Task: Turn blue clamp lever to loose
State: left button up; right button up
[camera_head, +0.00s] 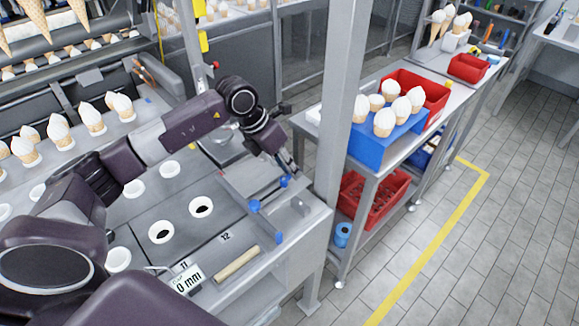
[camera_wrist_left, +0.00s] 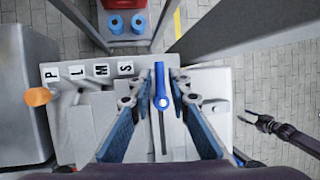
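The blue clamp lever (camera_wrist_left: 161,84) stands out between the fingers of my left gripper (camera_wrist_left: 160,78) in the left wrist view. It has a blue handle and a round pivot, with a dark slot or rod below it. My left gripper is open, one blue-lined finger on each side, with gaps showing beside the lever. In the head view my left gripper (camera_head: 290,171) is at the bench's right end, close above a blue knob (camera_head: 284,182) that appears to be the lever. A dark, slim part (camera_wrist_left: 262,123) at the right of the wrist view may be my right gripper; its fingers are unclear.
Tags P, L, M, S (camera_wrist_left: 88,71) stand left of the lever. A grey post (camera_head: 337,120) rises beside the bench. A cart with a blue box (camera_head: 372,150) of cones stands beyond it.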

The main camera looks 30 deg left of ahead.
pick_arm(q)
jog(key=shift+c, duration=0.2)
grip_shut()
